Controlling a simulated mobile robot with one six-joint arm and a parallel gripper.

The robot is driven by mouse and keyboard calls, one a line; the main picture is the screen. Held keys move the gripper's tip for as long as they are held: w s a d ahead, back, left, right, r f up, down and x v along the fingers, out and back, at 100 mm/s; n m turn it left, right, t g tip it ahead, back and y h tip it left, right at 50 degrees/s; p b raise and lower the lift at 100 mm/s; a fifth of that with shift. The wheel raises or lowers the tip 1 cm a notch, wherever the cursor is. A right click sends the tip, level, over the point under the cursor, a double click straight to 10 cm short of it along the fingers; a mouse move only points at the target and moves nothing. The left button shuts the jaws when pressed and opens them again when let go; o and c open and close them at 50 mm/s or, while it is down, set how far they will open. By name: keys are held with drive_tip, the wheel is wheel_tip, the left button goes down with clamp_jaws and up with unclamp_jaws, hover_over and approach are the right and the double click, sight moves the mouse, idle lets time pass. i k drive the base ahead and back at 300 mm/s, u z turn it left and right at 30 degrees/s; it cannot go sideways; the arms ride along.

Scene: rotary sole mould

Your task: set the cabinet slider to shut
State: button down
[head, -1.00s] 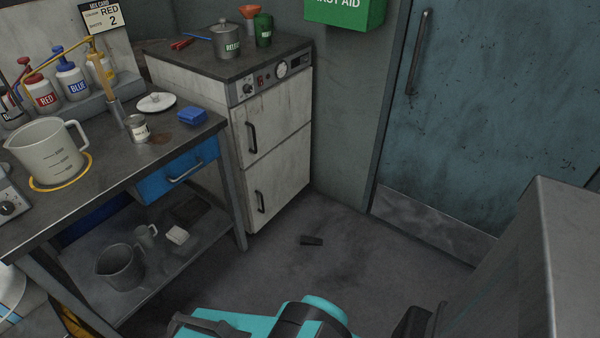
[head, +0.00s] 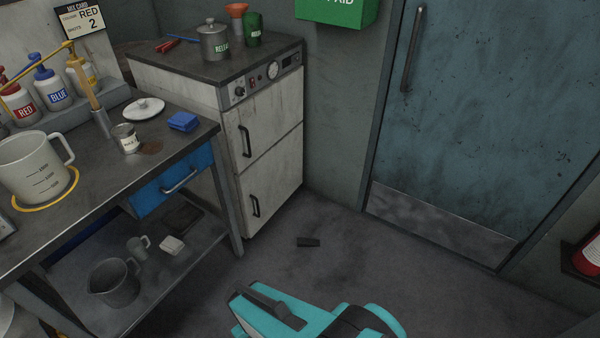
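The pale cabinet (head: 270,158) stands against the back wall, left of the blue-grey door. It has two doors with dark handles, both closed. A control strip (head: 262,82) runs along its top front, with a knob, a small red part and a round dial. I cannot make out a slider or its setting. Teal and dark parts of my own arm show at the bottom edge, well short of the cabinet. My gripper's fingers are not in view.
A workbench (head: 75,215) with bottles, a jug and a blue drawer stands at left, close beside the cabinet. A red cylinder (head: 590,255) shows at the right edge. A pot (head: 214,42) stands on the cabinet.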

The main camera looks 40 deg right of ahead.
sight(295, 58)
drive_tip(key=u, duration=0.85)
drive_tip(key=k, duration=0.1)
drive_tip(key=z, duration=2)
drive_tip(key=k, duration=0.9)
drive_tip(key=u, duration=0.15)
drive_tip(key=i, duration=0.85)
drive_tip(key=z, duration=0.15)
